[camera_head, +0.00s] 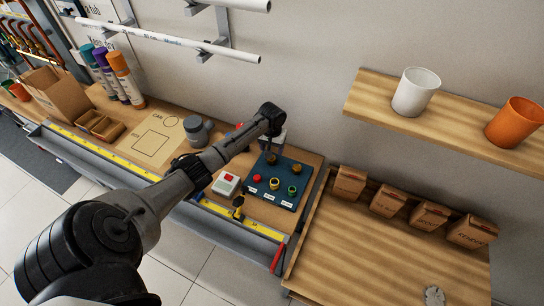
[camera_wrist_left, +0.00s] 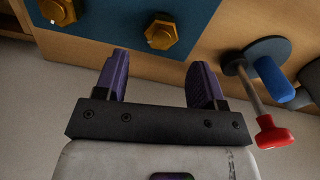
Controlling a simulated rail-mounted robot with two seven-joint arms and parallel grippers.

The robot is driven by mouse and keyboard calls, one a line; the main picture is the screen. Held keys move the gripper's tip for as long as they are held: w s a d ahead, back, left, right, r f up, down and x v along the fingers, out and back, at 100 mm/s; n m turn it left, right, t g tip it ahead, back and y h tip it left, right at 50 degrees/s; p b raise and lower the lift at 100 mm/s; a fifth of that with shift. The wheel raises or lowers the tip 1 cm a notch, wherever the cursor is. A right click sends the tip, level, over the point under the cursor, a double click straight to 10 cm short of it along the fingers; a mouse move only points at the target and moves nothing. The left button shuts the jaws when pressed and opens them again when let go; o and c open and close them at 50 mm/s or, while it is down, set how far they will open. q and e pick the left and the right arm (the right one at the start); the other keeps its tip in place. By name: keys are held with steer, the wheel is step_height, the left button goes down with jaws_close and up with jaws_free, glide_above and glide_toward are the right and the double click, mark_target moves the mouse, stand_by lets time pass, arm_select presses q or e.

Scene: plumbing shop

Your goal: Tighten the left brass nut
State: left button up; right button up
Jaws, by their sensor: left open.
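Two brass hex nuts sit on a blue panel (camera_head: 262,192) near its back edge: the left brass nut (camera_head: 271,158) and the right brass nut (camera_head: 297,168). In the left wrist view, the blue panel (camera_wrist_left: 110,17) is at the top and the left nut (camera_wrist_left: 162,34) shows beyond my fingertips, between their lines. The other nut (camera_wrist_left: 58,10) is at the upper left. My left gripper (camera_wrist_left: 160,70) is open and empty, its two purple fingers apart from the nuts. In the head view, my left arm reaches over the back of the panel and its fingers are hard to see. My right gripper is not in view.
The panel's front carries coloured buttons (camera_head: 275,183). A white box with a red button (camera_head: 226,184) stands left of it. A red-handled tool (camera_wrist_left: 272,135) and a blue-handled one (camera_wrist_left: 273,78) show beside my fingers in the wrist view. A shelf with cups (camera_head: 450,122) is at the right.

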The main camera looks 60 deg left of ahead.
arm_select(q)
steer(key=shift+f+b, duration=0.4)
steer(key=shift+f, duration=2.3)
steer(key=shift+c, duration=1.4)
steer(key=c, duration=0.6)
steer(key=shift+c, duration=0.2)
